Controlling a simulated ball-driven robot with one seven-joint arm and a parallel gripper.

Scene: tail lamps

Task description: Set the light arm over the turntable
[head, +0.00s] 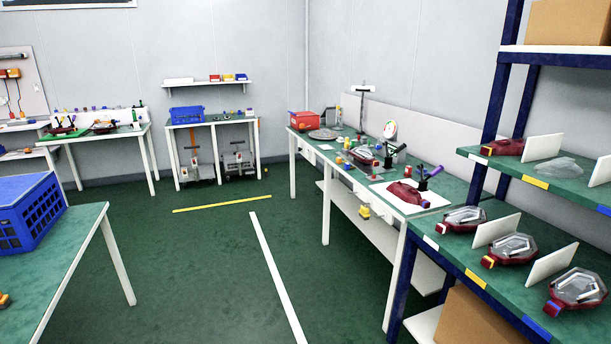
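A grey round disc, which looks like the turntable (324,134), lies flat at the far end of the long green bench on the right. The white bar is to the right of the disc in the picture and well above the bench top. I cannot tell how far its reach extends toward the disc. My gripper is not in view.
The long bench (450,190) also holds a red box (304,121), red lamps and small tools. A blue-post shelf rack (493,110) stands close at right. A table with a blue crate (30,212) is at left. Green floor between them is clear.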

